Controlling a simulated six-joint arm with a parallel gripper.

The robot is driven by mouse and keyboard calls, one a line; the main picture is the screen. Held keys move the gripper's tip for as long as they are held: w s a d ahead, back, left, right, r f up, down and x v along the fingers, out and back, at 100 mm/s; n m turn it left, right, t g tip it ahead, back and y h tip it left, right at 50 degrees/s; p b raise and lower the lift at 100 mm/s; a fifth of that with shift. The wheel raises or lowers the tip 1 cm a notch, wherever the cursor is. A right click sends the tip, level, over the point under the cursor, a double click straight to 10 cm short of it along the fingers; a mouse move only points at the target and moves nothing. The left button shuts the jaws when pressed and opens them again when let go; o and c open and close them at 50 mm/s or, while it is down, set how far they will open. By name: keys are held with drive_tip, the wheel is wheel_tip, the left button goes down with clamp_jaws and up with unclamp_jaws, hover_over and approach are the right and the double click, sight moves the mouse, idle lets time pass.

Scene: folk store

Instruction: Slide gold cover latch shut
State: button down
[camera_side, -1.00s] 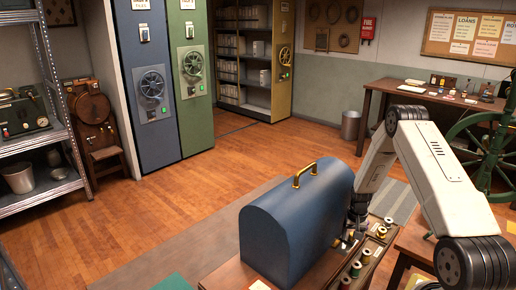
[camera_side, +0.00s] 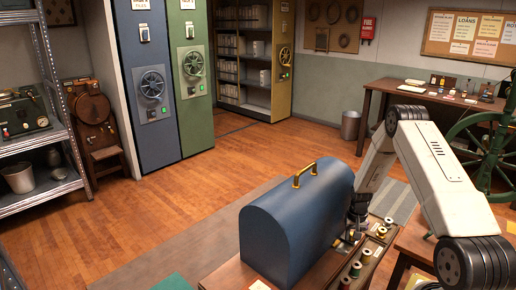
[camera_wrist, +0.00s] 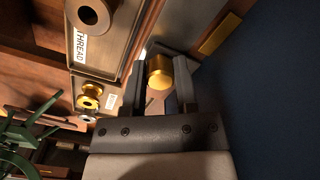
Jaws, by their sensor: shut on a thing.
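A blue case with a rounded cover (camera_side: 290,225) and a gold handle on top (camera_side: 306,173) stands on a wooden table. In the wrist view the case side (camera_wrist: 275,90) fills the right. My gripper (camera_wrist: 160,80) has its two dark fingers on either side of a gold cylindrical knob (camera_wrist: 159,72), close beside the case, and is shut on it. A flat gold piece (camera_wrist: 219,34) lies farther along the case side.
A tray of thread spools (camera_side: 367,256) lies right beside the case and my gripper. Its THREAD label (camera_wrist: 80,43) shows in the wrist view. A green wheel (camera_side: 480,140) stands at the right. The floor (camera_side: 150,215) left of the table is open.

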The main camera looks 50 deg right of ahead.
sight(345, 250)
idle(0.8)
drive_tip(key=shift+w+a, duration=0.1)
drive_tip(key=shift+a, duration=2.15)
drive_tip(key=shift+c, duration=2)
unclamp_jaws()
drive_tip(key=shift+r, duration=0.15)
wheel_tip(345, 250, up, 8)
drive_tip(key=shift+f, duration=0.2)
